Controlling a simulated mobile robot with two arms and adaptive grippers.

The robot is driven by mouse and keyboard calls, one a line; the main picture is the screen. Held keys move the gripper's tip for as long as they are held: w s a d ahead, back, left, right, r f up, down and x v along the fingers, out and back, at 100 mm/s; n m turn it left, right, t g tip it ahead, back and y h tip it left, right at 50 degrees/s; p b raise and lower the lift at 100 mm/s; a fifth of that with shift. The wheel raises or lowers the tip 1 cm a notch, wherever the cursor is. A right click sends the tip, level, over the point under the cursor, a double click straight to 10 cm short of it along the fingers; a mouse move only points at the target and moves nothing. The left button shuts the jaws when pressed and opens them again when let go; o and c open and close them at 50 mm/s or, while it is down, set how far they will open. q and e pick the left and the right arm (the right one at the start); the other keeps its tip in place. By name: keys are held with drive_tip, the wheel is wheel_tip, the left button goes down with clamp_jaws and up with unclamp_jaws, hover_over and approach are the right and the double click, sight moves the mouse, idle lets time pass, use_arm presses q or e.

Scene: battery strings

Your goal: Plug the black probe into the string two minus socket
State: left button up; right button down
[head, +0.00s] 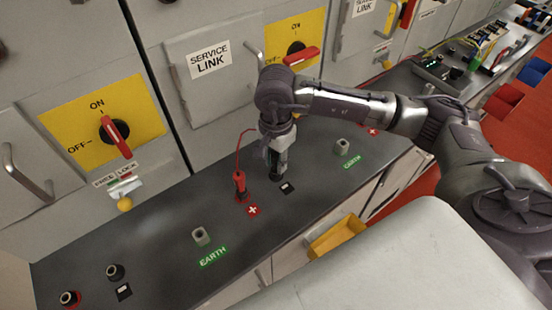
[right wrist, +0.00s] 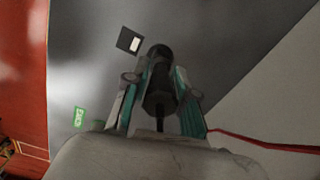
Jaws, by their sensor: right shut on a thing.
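My right gripper (head: 275,163) is shut on the black probe (right wrist: 158,85) and points down at the dark bench top. The probe's black lower part (head: 277,175) shows just under the fingers in the head view. It is right beside the minus label (head: 287,187), which also shows in the right wrist view (right wrist: 130,41). The minus socket there is hidden by the probe and fingers; I cannot tell whether the tip is in it. My left gripper is not in view.
A red probe (head: 240,185) stands by the plus label (head: 253,210), its lead rising close left of my right gripper. Earth posts (head: 201,236) and (head: 341,146) stand on the bench (head: 165,240). A black socket (head: 114,271) and red socket (head: 69,298) are front left. Cabinets stand behind.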

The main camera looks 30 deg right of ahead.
drive_tip(key=shift+f, duration=0.15)
drive_tip(key=c, duration=1.4)
unclamp_jaws()
drive_tip(key=o, duration=0.5)
drive_tip(key=shift+o, duration=0.2)
wheel_tip(320, 180, up, 12)
